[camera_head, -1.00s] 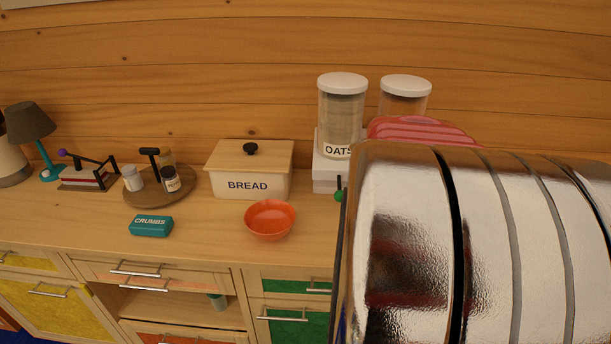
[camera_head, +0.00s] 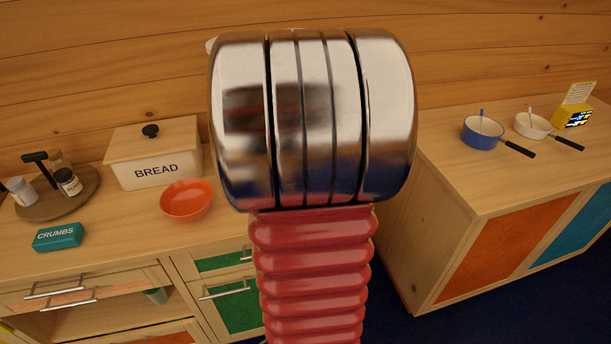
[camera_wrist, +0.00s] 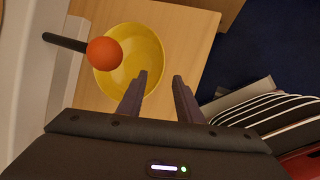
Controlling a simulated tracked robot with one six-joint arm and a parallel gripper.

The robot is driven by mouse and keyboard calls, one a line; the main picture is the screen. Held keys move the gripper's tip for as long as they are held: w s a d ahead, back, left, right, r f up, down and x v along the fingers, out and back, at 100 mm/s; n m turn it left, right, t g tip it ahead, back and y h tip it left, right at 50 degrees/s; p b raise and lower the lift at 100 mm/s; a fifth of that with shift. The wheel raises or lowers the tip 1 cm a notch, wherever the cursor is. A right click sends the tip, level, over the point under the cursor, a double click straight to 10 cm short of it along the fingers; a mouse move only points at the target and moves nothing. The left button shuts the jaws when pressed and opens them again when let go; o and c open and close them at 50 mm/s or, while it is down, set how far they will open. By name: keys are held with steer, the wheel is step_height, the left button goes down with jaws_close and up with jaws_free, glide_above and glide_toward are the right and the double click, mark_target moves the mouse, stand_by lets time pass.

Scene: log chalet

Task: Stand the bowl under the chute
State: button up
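A yellow bowl (camera_wrist: 130,62) stands upright on the wooden counter in the wrist view, close to the counter's edge. My gripper (camera_wrist: 160,78) is open and empty. Its left finger overlaps the bowl's near right rim in the picture, and its right finger is outside the rim. I cannot tell whether they touch it. A dark lever with an orange ball knob (camera_wrist: 105,53) reaches over the bowl's left side from a white body (camera_wrist: 68,75). No chute opening is visible. In the head view, my arm hides this area. An orange bowl (camera_head: 186,199) stands before the bread bin (camera_head: 154,153).
In the head view, a teal crumbs box (camera_head: 58,236) and a round tray (camera_head: 82,205) with jars stand at left. A blue pan (camera_head: 482,131), a white pan (camera_head: 531,125) and a yellow device (camera_head: 573,119) are on the right counter. A gap with dark blue floor (camera_head: 395,315) separates the counters.

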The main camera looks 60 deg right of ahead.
steer(key=shift+x, duration=2.7)
steer(key=shift+c, duration=0.3)
jaws_close()
